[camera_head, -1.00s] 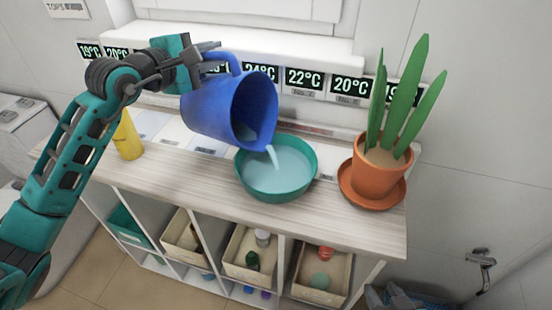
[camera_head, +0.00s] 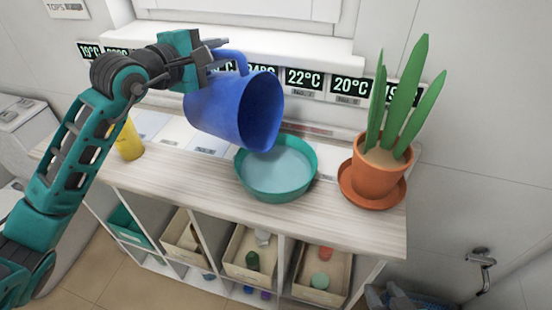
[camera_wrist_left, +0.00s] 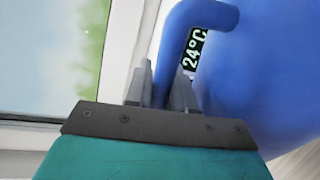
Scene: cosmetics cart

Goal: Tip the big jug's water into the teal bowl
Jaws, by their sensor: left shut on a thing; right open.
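The big blue jug (camera_head: 222,112) is tilted, with its mouth facing down to the right above the teal bowl (camera_head: 247,182). No water stream shows from its mouth now. The bowl stands upright on the counter and holds pale water. My left gripper (camera_head: 213,56) is shut on the jug's handle and holds the jug in the air. In the left wrist view the gripper fingers (camera_wrist_left: 160,92) are at the blue handle, with the jug (camera_wrist_left: 268,75) filling the right side. My right gripper is not in view.
A potted plant (camera_head: 378,170) on an orange saucer stands right of the bowl. A yellow bottle (camera_head: 128,142) stands at the left of the counter (camera_head: 190,185). Temperature signs (camera_head: 304,79) line the wall behind. Bins with small items (camera_head: 232,262) sit in the shelves below.

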